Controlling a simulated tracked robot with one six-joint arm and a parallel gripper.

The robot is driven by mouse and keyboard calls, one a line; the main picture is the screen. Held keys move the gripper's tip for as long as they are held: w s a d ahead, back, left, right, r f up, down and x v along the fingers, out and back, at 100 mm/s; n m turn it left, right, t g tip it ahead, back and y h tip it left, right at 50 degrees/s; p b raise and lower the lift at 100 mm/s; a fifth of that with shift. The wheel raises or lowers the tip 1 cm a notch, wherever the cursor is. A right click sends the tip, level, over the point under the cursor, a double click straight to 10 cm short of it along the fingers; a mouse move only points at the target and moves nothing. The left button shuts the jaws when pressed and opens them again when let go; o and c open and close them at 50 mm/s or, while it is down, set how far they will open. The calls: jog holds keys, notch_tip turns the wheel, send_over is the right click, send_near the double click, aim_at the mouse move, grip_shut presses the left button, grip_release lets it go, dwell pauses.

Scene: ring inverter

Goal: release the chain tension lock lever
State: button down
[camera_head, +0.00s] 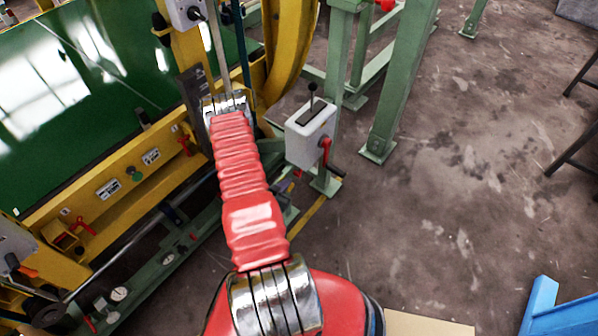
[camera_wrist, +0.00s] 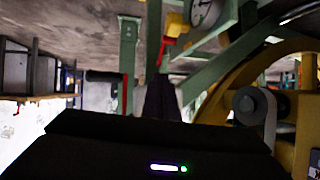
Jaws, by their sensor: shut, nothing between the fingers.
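Several levers show, and I cannot tell for certain which one is the chain tension lock lever. A red lever with a dark grip (camera_head: 325,150) sits on the side of a grey control box (camera_head: 310,132), right of my arm in the head view. A red lever (camera_head: 184,146) stands on the yellow frame left of my arm. My gripper (camera_wrist: 161,82) shows as dark, closed fingers in the wrist view, holding nothing. A red-and-yellow part (camera_wrist: 169,46) appears beyond the fingertips; contact is not clear. The head view does not show the fingers clearly.
The yellow frame (camera_head: 125,170) with a green panel (camera_head: 75,75) fills the left. Green steel legs (camera_head: 400,85) stand right of the grey box. A gauge (camera_wrist: 205,12) is near the fingers. Open concrete floor (camera_head: 460,170) lies to the right.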

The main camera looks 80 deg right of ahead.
jog(key=x, duration=1.4)
jog(key=shift+w, duration=0.3)
dwell(0.4)
